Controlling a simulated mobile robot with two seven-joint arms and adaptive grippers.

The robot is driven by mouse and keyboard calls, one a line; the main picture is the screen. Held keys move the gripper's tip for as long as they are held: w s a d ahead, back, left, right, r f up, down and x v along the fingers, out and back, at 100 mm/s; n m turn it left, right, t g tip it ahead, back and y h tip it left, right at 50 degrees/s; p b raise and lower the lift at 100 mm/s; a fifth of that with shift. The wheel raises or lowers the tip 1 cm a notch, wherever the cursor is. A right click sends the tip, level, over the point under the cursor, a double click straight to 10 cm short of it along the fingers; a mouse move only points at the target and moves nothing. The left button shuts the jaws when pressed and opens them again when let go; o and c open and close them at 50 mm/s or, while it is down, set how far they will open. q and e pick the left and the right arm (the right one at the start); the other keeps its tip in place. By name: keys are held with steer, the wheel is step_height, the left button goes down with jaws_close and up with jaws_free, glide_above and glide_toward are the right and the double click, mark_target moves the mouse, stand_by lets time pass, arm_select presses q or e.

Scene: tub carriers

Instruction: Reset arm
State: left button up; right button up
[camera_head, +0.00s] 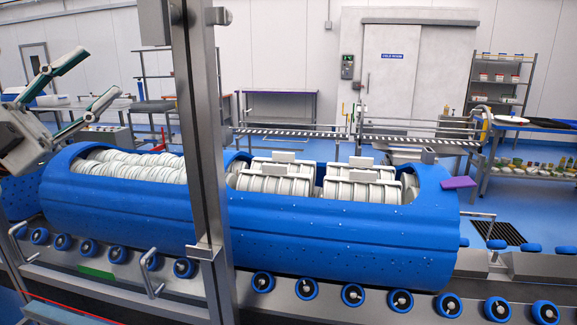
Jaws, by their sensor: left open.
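My left gripper (90,85) is at the upper left, raised above the left end of the blue tub carrier. Its two long fingers are spread wide apart, with nothing between them. My right gripper does not show. The long blue tub carrier (330,240) lies across the middle of the view. White stacked discs or tubs (125,165) fill its left opening, and white ribbed rows (285,186) fill its right opening. My gripper appears apart from the carrier.
A steel post (200,150) stands in front of the carrier. Blue rollers (352,295) line the conveyor below it. A purple piece (458,183) sits at the carrier's right end. Behind are a striped rail (300,132), a shelf rack (500,78) and a cold room door (395,80).

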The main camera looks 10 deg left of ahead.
arm_select(q)
steer(key=w+a+f+n+t+y, duration=0.1)
steer(key=w+f+n+t+y, duration=0.35)
steer(key=f+n+y, duration=0.3)
steer(key=w+a+f+n+t+y, duration=0.2)
steer(key=w+f+n+t+y, duration=0.1)
steer(key=f+n+t+y, duration=0.5)
steer(key=s+a+f+n+g+y, duration=0.15)
steer(key=f+g+y, duration=0.3)
steer(key=f, duration=0.85)
steer(key=s+d+f+n+g+y, duration=0.1)
steer(key=s+f+n+g+y, duration=0.25)
steer(key=f, duration=0.85)
steer(key=s+d+f+m+g+y, duration=0.1)
steer(key=s+d+f+g, duration=0.1)
steer(key=s+f+g, duration=0.65)
steer(key=s+d+f+g+y, duration=0.1)
steer(key=s+d+f+g, duration=0.15)
steer(key=s+f, duration=1)
steer(key=w+d+f+n+t+h, duration=0.1)
steer(key=d+f+h, duration=0.2)
steer(key=d+f, duration=0.4)
steer(key=w+d+f+n+t+h, duration=0.1)
steer(key=d+f+h, duration=0.3)
steer(key=d+f, duration=0.4)
steer(key=shift+w+d+n+t, duration=0.35)
steer(key=shift+d+t, duration=0.1)
steer(key=shift+t, duration=0.3)
